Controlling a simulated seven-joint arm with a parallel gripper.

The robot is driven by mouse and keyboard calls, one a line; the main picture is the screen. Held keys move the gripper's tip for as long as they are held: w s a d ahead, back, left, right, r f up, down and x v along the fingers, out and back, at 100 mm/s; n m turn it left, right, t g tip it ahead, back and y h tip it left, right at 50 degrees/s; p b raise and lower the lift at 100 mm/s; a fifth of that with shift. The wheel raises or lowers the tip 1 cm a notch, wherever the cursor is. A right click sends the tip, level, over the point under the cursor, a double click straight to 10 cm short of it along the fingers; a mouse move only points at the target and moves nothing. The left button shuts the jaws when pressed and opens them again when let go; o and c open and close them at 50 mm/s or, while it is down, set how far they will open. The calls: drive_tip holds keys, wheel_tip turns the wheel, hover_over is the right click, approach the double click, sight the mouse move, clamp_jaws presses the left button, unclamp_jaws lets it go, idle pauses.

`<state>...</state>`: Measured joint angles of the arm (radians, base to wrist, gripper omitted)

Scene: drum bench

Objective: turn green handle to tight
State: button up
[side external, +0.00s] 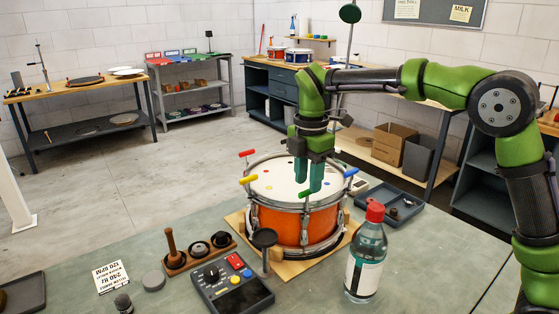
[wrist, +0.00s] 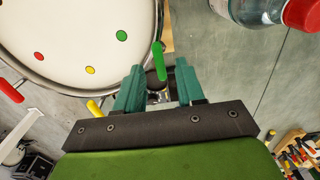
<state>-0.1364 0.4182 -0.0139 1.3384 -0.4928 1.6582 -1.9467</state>
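The green handle (wrist: 159,60) shows in the wrist view as a short bar just outside the drum's rim. In the side view only a bit of green (side external: 307,193) shows below the fingers. The drum (side external: 298,226) has an orange shell and a white head, and sits on a wooden board. My gripper (side external: 308,186) points down over the near side of the drum. In the wrist view my gripper (wrist: 160,80) is open, with one teal finger on each side of the green handle's line. I cannot tell whether a finger touches it.
Red (side external: 246,153), yellow (side external: 250,179) and blue (side external: 351,172) handles stand around the rim. A red-capped bottle (side external: 367,255) stands close at the right. A black round-topped stand (side external: 264,240) and a control box (side external: 232,287) are at the front. A tray (side external: 400,207) lies behind the bottle.

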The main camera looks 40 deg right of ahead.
sight(307, 197)
drive_tip(key=shift+f, duration=1.3)
clamp_jaws()
